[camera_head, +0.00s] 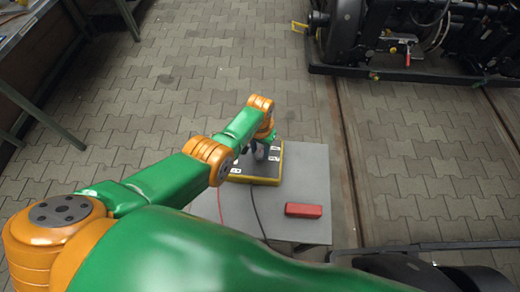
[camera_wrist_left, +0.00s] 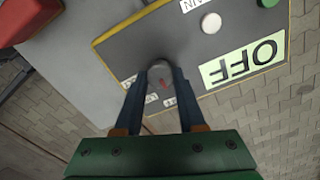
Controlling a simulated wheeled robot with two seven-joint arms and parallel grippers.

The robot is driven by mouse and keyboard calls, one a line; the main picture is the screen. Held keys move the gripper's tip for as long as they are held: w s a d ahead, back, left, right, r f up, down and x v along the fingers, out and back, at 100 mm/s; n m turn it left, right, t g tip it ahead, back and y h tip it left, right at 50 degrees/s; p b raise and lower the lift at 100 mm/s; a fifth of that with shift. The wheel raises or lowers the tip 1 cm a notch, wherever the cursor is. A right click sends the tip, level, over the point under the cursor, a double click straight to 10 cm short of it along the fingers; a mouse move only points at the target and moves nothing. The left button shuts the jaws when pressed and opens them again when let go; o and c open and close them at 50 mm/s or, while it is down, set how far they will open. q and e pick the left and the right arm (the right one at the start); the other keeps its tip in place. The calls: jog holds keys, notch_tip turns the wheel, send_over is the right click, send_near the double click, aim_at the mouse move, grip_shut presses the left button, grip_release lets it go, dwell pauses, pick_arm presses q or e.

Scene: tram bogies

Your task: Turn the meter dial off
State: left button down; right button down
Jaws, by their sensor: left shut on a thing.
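The meter is a box with a dark grey face and a yellow rim (camera_head: 265,181). It lies on a grey table, and its face fills much of the left wrist view (camera_wrist_left: 195,50). A grey round dial with a small red mark (camera_wrist_left: 160,71) stands on the face. My left gripper (camera_wrist_left: 158,84) has its two dark fingers on either side of the dial, shut on it. In the head view the left gripper (camera_head: 261,151) is over the meter, partly hidden by my arm. A pale OFF label (camera_wrist_left: 240,62) appears upside down. My right gripper is not in view.
A red box (camera_head: 303,210) lies on the grey table (camera_head: 300,160), right of the meter. Red and black cables run from the meter. A white button (camera_wrist_left: 211,23) and a green one (camera_wrist_left: 268,3) are on the face. A dark bogie (camera_head: 400,40) stands at the back right.

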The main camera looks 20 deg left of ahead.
aim_at(260, 153)
pick_arm(q)
jog(key=c, duration=0.5)
grip_release()
jog(key=shift+w, duration=0.15)
notch_tip(260, 153, up, 7)
jog(key=p, duration=0.4)
